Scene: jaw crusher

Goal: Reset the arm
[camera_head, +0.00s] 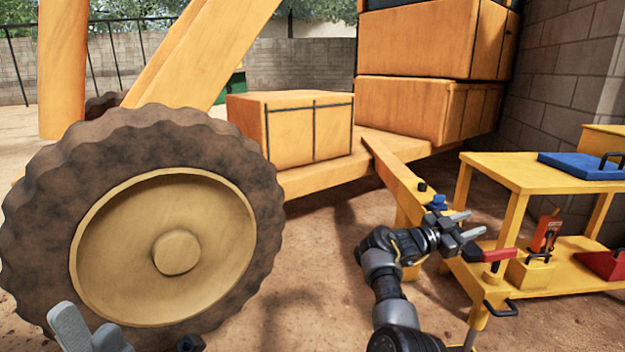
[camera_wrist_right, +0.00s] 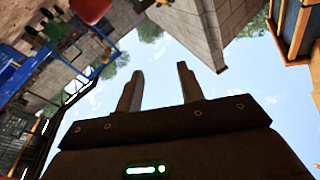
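My right gripper (camera_head: 468,224) is at the end of my right arm, in front of the yellow cart's left side. Its two fingers are apart with nothing between them. In the right wrist view the fingers (camera_wrist_right: 160,85) stand apart against the sky, also empty. My left gripper (camera_head: 88,328) is at the bottom left edge, in front of the big wheel. Its grey fingers look apart with nothing seen between them, and the rest is cut off by the frame.
A yellow machine with a large brown-tyred wheel (camera_head: 268,205) fills the left and middle. The yellow cart (camera_head: 505,172) at right carries a blue handled plate (camera_head: 580,165); its lower shelf holds a red handled block (camera_head: 600,264) and an orange-red lockout-like piece (camera_head: 545,232). A block wall (camera_head: 560,70) stands behind.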

